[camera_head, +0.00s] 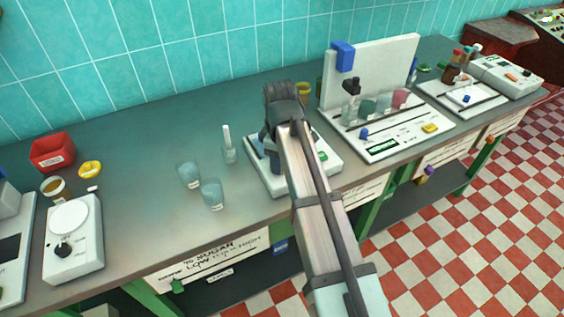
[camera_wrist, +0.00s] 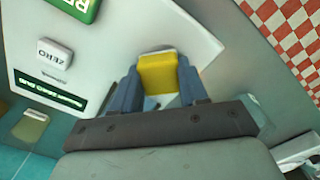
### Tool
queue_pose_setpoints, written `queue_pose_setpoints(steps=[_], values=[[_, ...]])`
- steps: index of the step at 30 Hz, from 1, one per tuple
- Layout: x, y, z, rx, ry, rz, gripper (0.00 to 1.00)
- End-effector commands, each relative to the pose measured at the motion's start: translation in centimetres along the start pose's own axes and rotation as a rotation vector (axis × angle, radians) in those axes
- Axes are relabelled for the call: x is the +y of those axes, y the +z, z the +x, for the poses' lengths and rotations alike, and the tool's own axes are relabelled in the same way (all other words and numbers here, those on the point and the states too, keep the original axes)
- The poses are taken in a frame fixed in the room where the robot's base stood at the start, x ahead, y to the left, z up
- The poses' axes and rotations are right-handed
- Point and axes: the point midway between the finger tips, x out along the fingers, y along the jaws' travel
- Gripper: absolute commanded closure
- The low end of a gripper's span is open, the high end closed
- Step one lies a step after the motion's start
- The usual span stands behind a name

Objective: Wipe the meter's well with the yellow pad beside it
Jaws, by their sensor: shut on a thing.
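My gripper (camera_wrist: 158,85) has blue fingers closed on the two sides of a yellow pad (camera_wrist: 158,72). The pad is held over or against a white meter (camera_wrist: 190,42); I cannot tell whether it touches. The meter carries a ZERO key (camera_wrist: 55,55), a dark green label strip (camera_wrist: 50,98) and a green block (camera_wrist: 80,8). In the head view, the white meter (camera_head: 322,158) stands mid-bench under my arm, which hides much of it and the pad. The well is not clearly visible.
Left of the meter stand a small bottle (camera_head: 229,150) and two bluish beakers (camera_head: 189,175) (camera_head: 212,194). A white device with an upright panel (camera_head: 372,70) and glass vessels stands close on the right.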

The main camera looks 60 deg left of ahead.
Motion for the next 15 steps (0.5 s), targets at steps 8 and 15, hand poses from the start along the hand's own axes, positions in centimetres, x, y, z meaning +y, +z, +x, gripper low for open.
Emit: queue_pose_setpoints(steps=[8,15], values=[[-0.2,0.2,0.0,0.000,0.000,0.000,0.85],[-1.3,1.2,0.0,-0.001,-0.001,0.000,0.85]])
